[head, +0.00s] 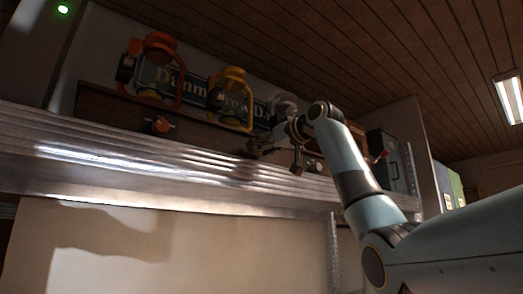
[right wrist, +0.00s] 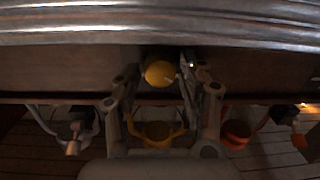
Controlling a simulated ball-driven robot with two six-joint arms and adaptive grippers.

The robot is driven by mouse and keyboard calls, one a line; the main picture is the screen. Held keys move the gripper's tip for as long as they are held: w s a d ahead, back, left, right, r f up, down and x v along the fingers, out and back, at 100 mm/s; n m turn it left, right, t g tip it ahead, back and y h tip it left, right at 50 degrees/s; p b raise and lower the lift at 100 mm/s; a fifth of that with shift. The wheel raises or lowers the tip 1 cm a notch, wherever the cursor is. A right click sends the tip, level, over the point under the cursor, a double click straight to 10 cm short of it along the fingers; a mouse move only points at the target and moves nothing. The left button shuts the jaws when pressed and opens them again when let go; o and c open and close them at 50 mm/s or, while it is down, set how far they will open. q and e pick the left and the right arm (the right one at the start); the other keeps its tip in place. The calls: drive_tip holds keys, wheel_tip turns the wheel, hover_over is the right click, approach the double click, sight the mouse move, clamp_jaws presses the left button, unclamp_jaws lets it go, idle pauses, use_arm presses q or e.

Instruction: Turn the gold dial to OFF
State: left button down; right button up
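The gold dial (right wrist: 160,73) shows in the right wrist view as a round yellow knob on a dark brown board, with a small pale mark on its edge. My right gripper (right wrist: 160,72) is open, with one finger on each side of the dial. I cannot tell whether either finger touches it. In the head view my right gripper (head: 275,155) is at the board below the grey lantern-like fixture, and the gold dial is hidden there. The OFF label is not readable. My left gripper is not in view.
An orange dial (head: 157,125) sits on the board at left. Orange (head: 158,42), yellow (head: 236,85) and grey (head: 284,102) framed fixtures stand above the board. A ribbed metal ledge (head: 150,160) runs in front. A black box (head: 386,160) with a red knob is at right.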

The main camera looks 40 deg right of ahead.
drive_tip(key=shift+s, duration=0.15)
drive_tip(key=s+d, duration=0.1)
drive_tip(key=s, duration=1)
drive_tip(key=shift+s+d+r, duration=0.25)
drive_tip(key=shift+s+r, duration=0.05)
drive_tip(key=shift+r, duration=0.15)
